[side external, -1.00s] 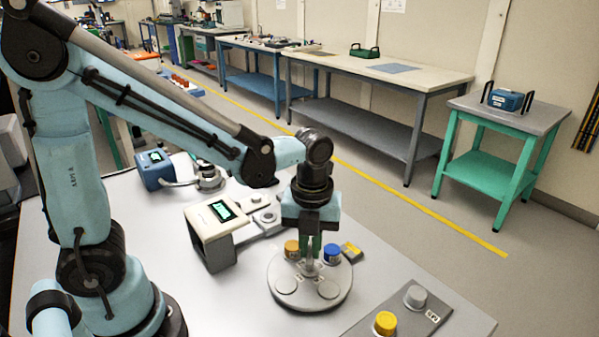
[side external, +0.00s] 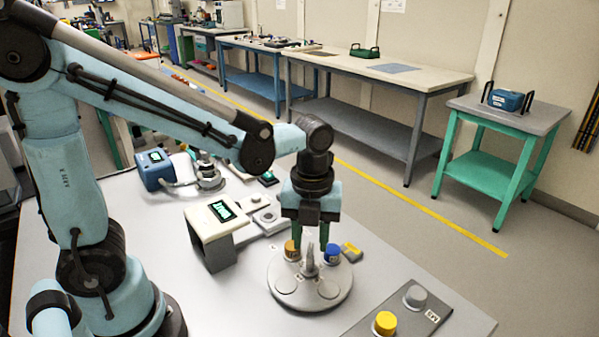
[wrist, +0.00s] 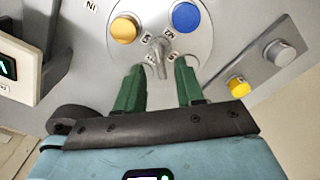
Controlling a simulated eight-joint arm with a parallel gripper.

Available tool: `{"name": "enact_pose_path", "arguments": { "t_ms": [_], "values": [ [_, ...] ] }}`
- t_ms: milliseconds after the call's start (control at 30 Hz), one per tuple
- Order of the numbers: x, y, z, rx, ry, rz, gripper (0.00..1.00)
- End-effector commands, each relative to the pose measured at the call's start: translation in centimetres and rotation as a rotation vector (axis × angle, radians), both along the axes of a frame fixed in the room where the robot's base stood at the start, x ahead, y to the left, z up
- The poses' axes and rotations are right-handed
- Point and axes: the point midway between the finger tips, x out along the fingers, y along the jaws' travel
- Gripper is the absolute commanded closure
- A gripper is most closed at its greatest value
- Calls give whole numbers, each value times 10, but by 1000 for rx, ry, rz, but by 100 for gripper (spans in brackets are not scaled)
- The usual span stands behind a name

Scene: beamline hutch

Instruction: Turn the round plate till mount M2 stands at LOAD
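My gripper (wrist: 160,75) is open above the plate. Its green fingers are apart, one on each side of the handle in the wrist view.
A grey-white reader with a green screen (side external: 222,211) stands left of the plate. A small grey-and-yellow block (side external: 351,252) lies behind it. A grey strip at the right front holds a grey cap (side external: 415,296) and a yellow cap (side external: 385,323). A blue box (side external: 155,168) is farther back.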

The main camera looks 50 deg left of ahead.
Motion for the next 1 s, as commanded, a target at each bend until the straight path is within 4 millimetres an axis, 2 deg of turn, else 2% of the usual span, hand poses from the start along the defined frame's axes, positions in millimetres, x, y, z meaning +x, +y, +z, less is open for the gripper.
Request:
{"name": "enact_pose_path", "arguments": {
  "t_ms": [400, 600, 800, 1000],
  "values": [
    [0, 0, 65, 0, 0, 0, 63],
    [0, 0, 89, 0, 0, 0, 63],
    [0, 0, 100, 0, 0, 0, 63],
    [0, 0, 102, 0, 0, 0, 63]
  ]
}}
